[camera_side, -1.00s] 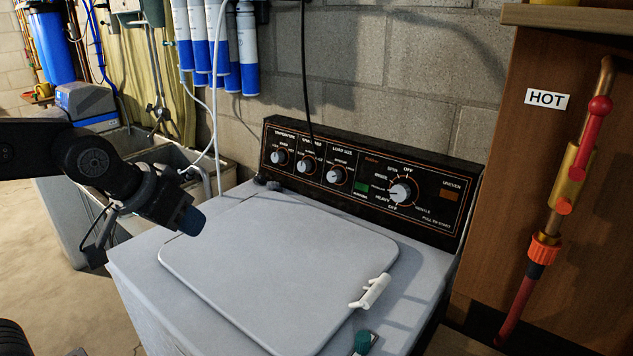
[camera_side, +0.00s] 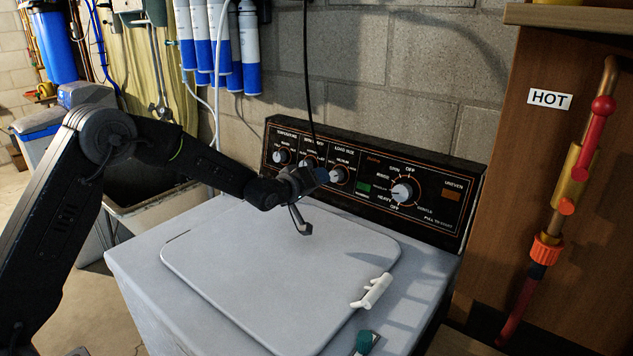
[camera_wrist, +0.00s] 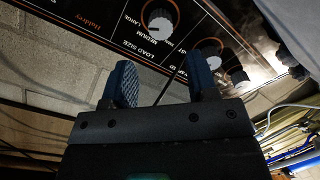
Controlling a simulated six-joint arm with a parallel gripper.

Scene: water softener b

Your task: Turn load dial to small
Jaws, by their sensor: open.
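The load dial is a white-grey knob (camera_side: 339,175) on the black control panel, under the words "LOAD SIZE". In the wrist view the load dial (camera_wrist: 159,20) shows at the top, upside down, with "MEDIUM" and "LARGE" beside it. I cannot tell clearly which mark it points to. My gripper (camera_side: 319,176) is in front of the panel, just left of the load dial in the side view. In the wrist view my gripper (camera_wrist: 160,75) is open with nothing between its blue fingers. The dial lies beyond the fingertips, apart from them.
Two smaller dials, temperature (camera_side: 282,157) and a middle one partly behind my gripper, sit left of the load dial. A larger cycle dial (camera_side: 403,192) is to its right. The washer lid (camera_side: 260,260) below is closed.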

